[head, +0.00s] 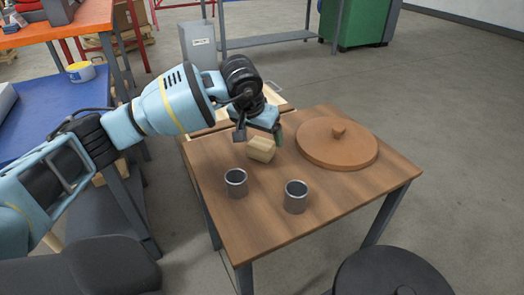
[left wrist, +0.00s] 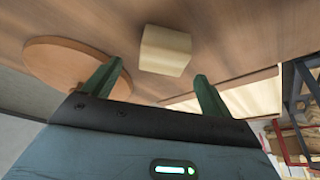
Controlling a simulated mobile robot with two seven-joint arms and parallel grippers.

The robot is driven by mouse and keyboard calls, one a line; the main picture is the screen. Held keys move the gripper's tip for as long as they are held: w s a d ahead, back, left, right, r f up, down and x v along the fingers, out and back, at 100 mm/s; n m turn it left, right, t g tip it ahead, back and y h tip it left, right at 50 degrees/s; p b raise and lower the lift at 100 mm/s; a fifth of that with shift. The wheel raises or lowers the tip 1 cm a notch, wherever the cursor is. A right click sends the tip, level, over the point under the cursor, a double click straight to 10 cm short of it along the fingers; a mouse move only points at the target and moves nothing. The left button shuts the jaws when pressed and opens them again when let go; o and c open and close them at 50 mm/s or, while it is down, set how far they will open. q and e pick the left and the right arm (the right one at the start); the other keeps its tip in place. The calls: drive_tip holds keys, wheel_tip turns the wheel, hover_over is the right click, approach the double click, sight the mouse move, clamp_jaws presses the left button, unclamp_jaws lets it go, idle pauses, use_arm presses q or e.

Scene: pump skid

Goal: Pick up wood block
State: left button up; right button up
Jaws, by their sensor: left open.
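The wood block (head: 261,149) is a pale, light-coloured block on the brown wooden table (head: 270,230). In the head view it lies just in front of my left gripper (head: 259,137). In the left wrist view the block (left wrist: 165,50) shows beyond and between the two green fingertips of my left gripper (left wrist: 153,80). The fingers are apart with nothing between them, and the block is not held. My right gripper is in neither view.
Two grey metal cups (head: 236,183) (head: 296,197) stand on the table in front of the block. A round brown wooden board with a small knob (head: 337,144) lies to the right. A pale tray (head: 273,97) is behind my gripper. A blue-topped bench (head: 40,115) stands at left.

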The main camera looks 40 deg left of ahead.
sight(261, 143)
use_arm(q)
drive_tip(key=shift+f, duration=0.3)
drive_tip(key=b+x, duration=0.2)
drive_tip(key=x, duration=0.2)
drive_tip(key=shift+a+f, duration=0.2)
drive_tip(key=shift+f, duration=0.2)
drive_tip(key=shift+r, duration=0.1)
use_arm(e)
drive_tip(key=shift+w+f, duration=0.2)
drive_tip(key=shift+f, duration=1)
